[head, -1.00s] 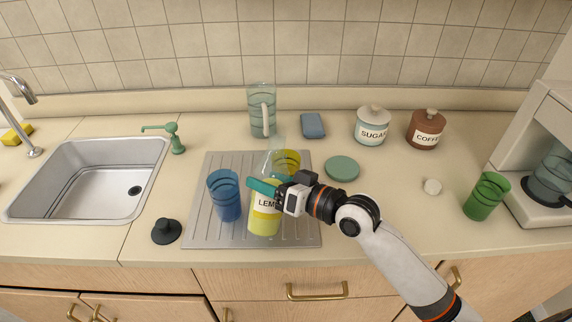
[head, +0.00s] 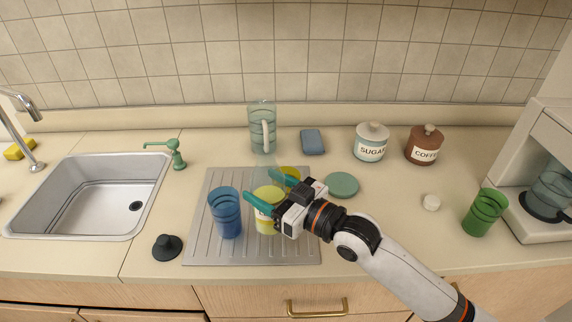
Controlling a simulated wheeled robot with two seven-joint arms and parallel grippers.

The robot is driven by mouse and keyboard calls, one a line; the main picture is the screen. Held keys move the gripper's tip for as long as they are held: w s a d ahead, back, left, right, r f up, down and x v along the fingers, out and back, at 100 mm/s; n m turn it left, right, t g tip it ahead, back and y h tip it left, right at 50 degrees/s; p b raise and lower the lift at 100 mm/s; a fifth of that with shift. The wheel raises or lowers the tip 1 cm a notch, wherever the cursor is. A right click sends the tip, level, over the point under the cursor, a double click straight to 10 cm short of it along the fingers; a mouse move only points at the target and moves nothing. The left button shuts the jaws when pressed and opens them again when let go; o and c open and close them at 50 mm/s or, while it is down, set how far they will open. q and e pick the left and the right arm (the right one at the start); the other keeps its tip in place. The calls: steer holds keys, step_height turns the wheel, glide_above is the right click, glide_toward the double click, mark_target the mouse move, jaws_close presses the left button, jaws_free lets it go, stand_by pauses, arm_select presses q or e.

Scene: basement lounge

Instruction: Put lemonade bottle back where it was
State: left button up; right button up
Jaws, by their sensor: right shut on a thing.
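The lemonade bottle (head: 268,222), pale yellow with a clear upper part and a partly covered label, is over the metal drainboard (head: 225,255). My right gripper (head: 268,193) is shut on it, with one teal finger in front and one behind. The bottle looks upright; I cannot tell whether its base touches the drainboard. A blue cup (head: 226,215) stands just left of the bottle. A yellow cup (head: 290,173) is behind it, mostly hidden by the gripper. My left gripper is not in view.
A clear pitcher (head: 258,135), blue sponge (head: 312,142), green disc (head: 342,186), sugar jar (head: 369,150) and coffee jar (head: 422,150) stand behind or to the right. A green cup (head: 484,212) is near the coffee machine (head: 545,225). A black stopper (head: 167,247) and sink (head: 95,195) are left.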

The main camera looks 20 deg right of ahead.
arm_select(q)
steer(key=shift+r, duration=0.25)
arm_select(e)
steer(key=shift+r, duration=0.3)
